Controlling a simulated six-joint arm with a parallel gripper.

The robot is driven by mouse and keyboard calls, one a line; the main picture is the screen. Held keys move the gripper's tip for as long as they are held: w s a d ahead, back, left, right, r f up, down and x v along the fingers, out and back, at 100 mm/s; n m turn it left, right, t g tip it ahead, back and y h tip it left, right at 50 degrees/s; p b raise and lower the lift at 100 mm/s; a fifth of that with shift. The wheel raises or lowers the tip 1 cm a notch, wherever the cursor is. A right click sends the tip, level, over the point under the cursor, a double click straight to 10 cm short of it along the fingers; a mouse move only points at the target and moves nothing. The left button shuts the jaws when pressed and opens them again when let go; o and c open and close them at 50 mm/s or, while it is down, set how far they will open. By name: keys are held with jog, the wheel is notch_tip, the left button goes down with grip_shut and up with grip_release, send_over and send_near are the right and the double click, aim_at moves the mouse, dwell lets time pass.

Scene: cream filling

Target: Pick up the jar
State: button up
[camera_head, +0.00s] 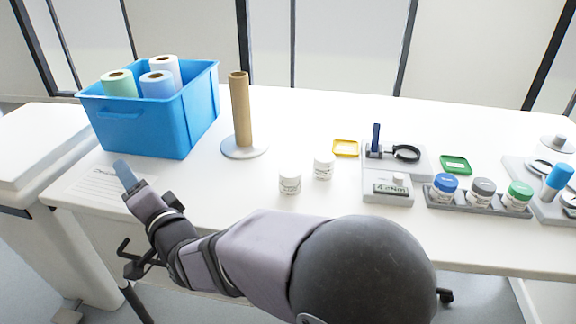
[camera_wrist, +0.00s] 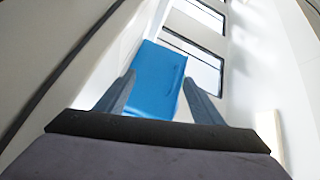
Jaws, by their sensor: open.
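Two white jars stand upright near the middle of the table, one nearer the front (camera_head: 290,183) and one just behind it to the right (camera_head: 323,168). Several more jars stand in a grey rack at the right, with a blue lid (camera_head: 444,187), a grey lid (camera_head: 482,191) and a green lid (camera_head: 518,195). Which jar is meant I cannot tell. My gripper (camera_head: 124,172) is at the left front of the table, well left of all the jars. In the wrist view, my gripper (camera_wrist: 160,95) is open with nothing between its fingers.
A blue bin (camera_head: 140,128) with several rolls stands at the back left; it also shows in the wrist view (camera_wrist: 158,78). An upright cardboard tube (camera_head: 241,110) stands beside it. A weighing device (camera_head: 392,190), a yellow tray (camera_head: 346,148) and a green tray (camera_head: 456,164) lie to the right.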

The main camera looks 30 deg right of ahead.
jog(key=d+r+n+t+h, duration=0.1)
jog(key=d+r+n+h, duration=0.15)
jog(key=d, duration=0.65)
jog(key=d+r+n+t+h, duration=0.1)
jog(key=d+r+n+h, duration=0.2)
jog(key=d, duration=0.5)
jog(key=s+d+n+h+b, duration=0.1)
jog(key=s+d+n+h, duration=0.1)
jog(key=d+n, duration=0.65)
jog(key=n+g+h+b, duration=0.3)
jog(key=n+g+h, duration=0.65)
jog(key=n, duration=1.05)
send_over(447, 190)
jog(key=w, duration=0.2)
jog(key=f, duration=0.3)
jog(key=shift+s+d, duration=0.25)
jog(key=shift+d, duration=0.05)
jog(key=f+n, duration=0.1)
jog(key=f, duration=0.1)
jog(key=s+a+f+n+b, duration=0.1)
jog(key=s+f+n+b, duration=0.1)
jog(key=f+n, duration=0.1)
jog(key=shift+a+f, duration=0.15)
jog(key=shift+f, duration=0.15)
jog(key=shift+b+x, duration=0.3)
jog(key=shift+x, duration=3.4)
jog(key=shift+r, duration=0.15)
jog(key=c, duration=1.2)
